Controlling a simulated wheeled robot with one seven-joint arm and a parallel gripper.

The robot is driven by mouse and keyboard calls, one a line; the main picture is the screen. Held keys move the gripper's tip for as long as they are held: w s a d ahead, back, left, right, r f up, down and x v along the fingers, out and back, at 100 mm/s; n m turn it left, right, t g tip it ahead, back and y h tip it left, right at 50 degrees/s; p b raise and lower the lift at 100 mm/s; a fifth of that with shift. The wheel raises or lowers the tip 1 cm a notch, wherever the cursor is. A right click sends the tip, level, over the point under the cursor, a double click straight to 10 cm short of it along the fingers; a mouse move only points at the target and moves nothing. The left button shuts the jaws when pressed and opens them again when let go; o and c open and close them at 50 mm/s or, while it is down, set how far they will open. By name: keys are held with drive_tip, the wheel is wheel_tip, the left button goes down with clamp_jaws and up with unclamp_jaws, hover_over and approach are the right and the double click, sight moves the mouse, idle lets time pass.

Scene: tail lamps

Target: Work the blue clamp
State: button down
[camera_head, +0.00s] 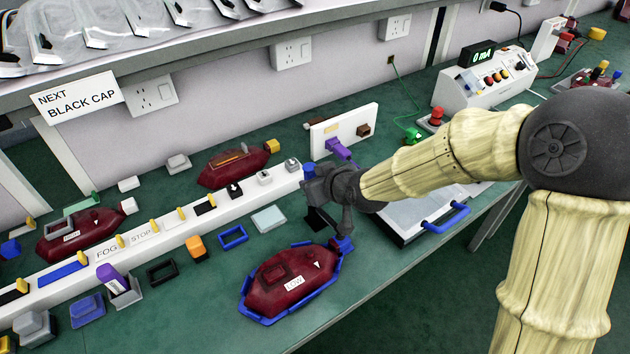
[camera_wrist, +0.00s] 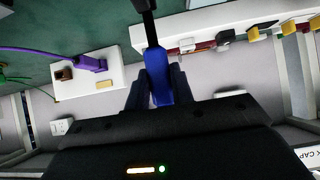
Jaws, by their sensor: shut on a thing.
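My gripper (camera_head: 314,184) is shut on the blue clamp handle (camera_wrist: 158,76), which sits between the two dark fingers in the wrist view. A black bar (camera_wrist: 147,24) runs from the handle to the top edge of that view. In the head view only a small bit of blue (camera_head: 308,170) shows at the fingertips. Below my gripper, a blue clamp base (camera_head: 342,244) stands at the upper right corner of a blue nest (camera_head: 246,312). A dark red tail lamp (camera_head: 303,296) with a white label lies in the nest. My gripper hides part of the clamp.
A long white rail (camera_head: 66,270) with yellow tabs runs left of my gripper. Behind stands a white panel (camera_head: 358,117) with a purple plug (camera_head: 338,148). A tray with a blue handle (camera_head: 446,216) lies to the right. A sign (camera_head: 76,98) reads "NEXT BLACK CAP".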

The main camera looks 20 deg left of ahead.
drive_tip(key=c, duration=1.2)
unclamp_jaws()
drive_tip(key=shift+d, duration=0.1)
drive_tip(key=p+v, duration=0.8)
drive_tip(key=v, duration=0.9)
drive_tip(key=shift+d+r, duration=0.1)
